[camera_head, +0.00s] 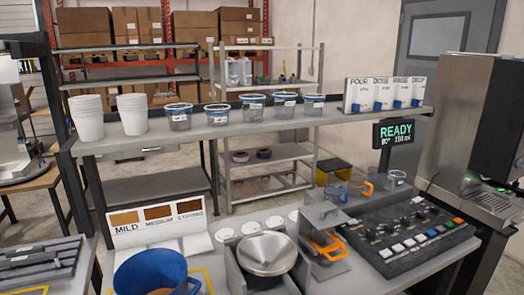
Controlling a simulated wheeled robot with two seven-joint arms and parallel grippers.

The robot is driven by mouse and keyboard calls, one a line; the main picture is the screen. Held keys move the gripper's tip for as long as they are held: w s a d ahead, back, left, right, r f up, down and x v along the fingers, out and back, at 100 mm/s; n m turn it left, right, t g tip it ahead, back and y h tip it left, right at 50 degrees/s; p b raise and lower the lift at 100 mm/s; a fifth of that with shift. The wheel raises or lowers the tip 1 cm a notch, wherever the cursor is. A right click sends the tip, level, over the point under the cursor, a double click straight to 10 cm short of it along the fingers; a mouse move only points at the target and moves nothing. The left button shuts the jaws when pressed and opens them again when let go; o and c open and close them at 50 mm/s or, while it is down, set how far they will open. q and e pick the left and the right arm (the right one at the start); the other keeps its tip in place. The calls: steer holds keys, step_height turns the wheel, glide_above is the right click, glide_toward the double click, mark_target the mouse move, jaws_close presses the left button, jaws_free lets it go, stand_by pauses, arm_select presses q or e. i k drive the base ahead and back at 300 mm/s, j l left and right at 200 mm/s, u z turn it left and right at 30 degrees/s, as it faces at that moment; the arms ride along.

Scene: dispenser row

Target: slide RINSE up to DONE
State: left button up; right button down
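A row of white cards stands on the raised shelf at the right, each with dark lettering at the top and a blue tab low on its face. The RINSE card (403,88) is third from the left, and its blue tab (397,103) sits near the bottom. The POUR card (360,93), the DOSE card (382,92) and the last card at the right (419,90) have their tabs low too. The word DONE is too small to make out. Neither of my grippers is in view.
Clear cups with blue rims (254,106) and white cup stacks (87,118) share the raised shelf (200,133). A READY display (396,133) hangs below the cards. Below are a button console (405,235), a metal bowl (267,254) and a blue pitcher (150,272).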

mark_target(397, 104)
steer(key=z, duration=1.05)
